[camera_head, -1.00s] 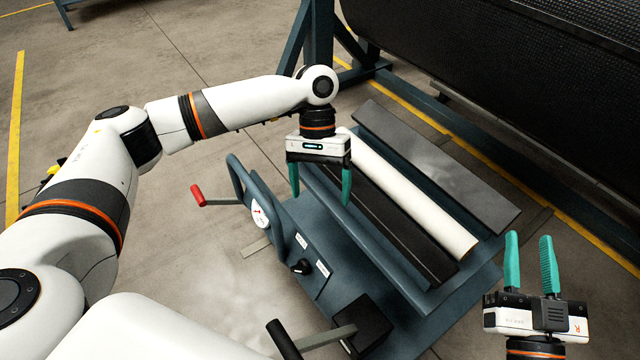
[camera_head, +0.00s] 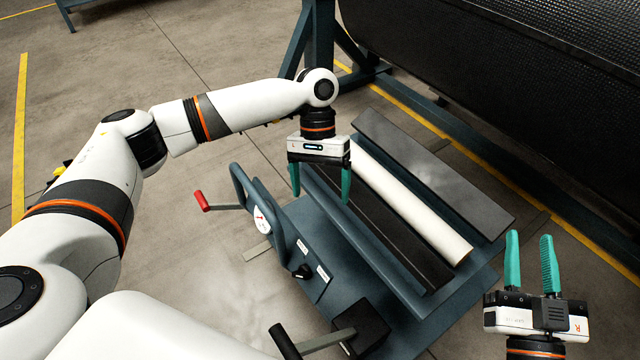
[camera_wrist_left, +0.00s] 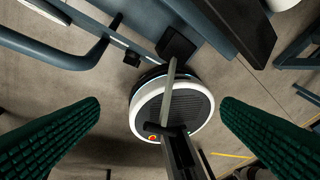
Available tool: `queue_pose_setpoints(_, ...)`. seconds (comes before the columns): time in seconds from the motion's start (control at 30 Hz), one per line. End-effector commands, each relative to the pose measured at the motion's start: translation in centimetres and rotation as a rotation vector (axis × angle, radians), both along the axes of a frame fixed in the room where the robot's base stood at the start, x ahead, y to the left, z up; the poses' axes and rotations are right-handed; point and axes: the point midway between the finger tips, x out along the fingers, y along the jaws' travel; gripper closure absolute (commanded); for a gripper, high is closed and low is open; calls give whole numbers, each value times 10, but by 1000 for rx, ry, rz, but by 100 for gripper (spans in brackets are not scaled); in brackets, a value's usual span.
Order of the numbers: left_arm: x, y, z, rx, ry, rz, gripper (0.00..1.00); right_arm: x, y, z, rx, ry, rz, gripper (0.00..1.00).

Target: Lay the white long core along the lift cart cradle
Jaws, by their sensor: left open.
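The white long core (camera_head: 410,207) lies lengthwise along the lift cart cradle, between a black strip (camera_head: 385,240) and a raised grey plate (camera_head: 435,172). The blue-grey lift cart (camera_head: 345,277) stands on the floor in the middle of the head view. My left gripper (camera_head: 320,190) is open, with empty green fingers pointing down over the far left part of the cart, left of the core and apart from it. The left wrist view shows its two fingers (camera_wrist_left: 158,120) wide apart with nothing between them. My right gripper (camera_head: 530,245) is open and empty, fingers up, right of the cart.
The cart has a curved push handle (camera_head: 245,195), a red-ended crank (camera_head: 201,199) and a black-ended lever (camera_head: 283,340). A large black roll (camera_head: 520,75) on a blue frame (camera_head: 318,45) stands behind. Bare concrete floor is free on the left.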

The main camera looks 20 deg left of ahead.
Motion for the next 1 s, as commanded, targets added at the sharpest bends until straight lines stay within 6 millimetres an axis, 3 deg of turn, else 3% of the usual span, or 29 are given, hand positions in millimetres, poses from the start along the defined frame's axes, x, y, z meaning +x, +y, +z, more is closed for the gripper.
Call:
queue_pose_setpoints(0.17,-1,1,2,0,1,0,12,0,0,4,0,0,0,64)
queue_pose_setpoints(1.0,-23,18,26,0,1,1,12,0,0,64,0,0,0,64)
